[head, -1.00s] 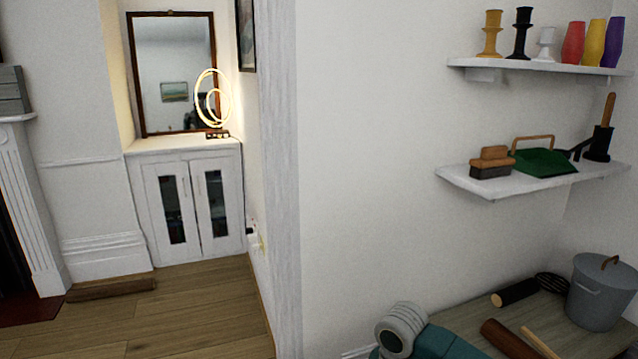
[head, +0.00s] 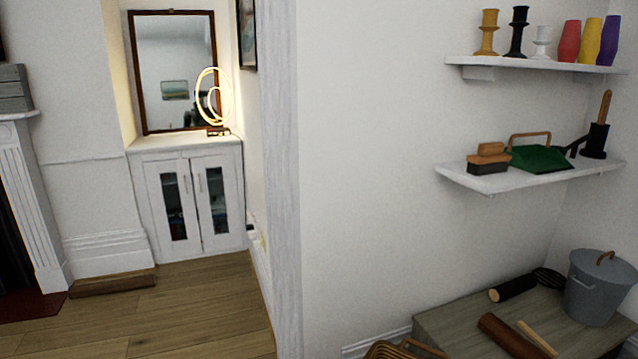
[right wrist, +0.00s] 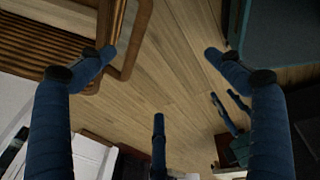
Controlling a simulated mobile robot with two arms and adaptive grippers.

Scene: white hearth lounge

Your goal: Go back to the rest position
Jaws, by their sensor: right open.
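My right gripper (right wrist: 162,62) shows in the right wrist view. Its dark-blue fingers are spread wide, with nothing between them but a view of the wooden floor. A third blue finger stands at the bottom middle. The fingers are open and hold nothing. In the head view neither gripper shows. Small dark-blue shapes (right wrist: 226,112) show farther off at the right of the right wrist view, too small to identify.
A slatted wooden piece (right wrist: 45,45) lies close by the left finger. The bench (head: 450,320) bears a grey bucket (head: 598,288) and a brown roll (head: 505,335). Shelves (head: 530,178) hang above.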

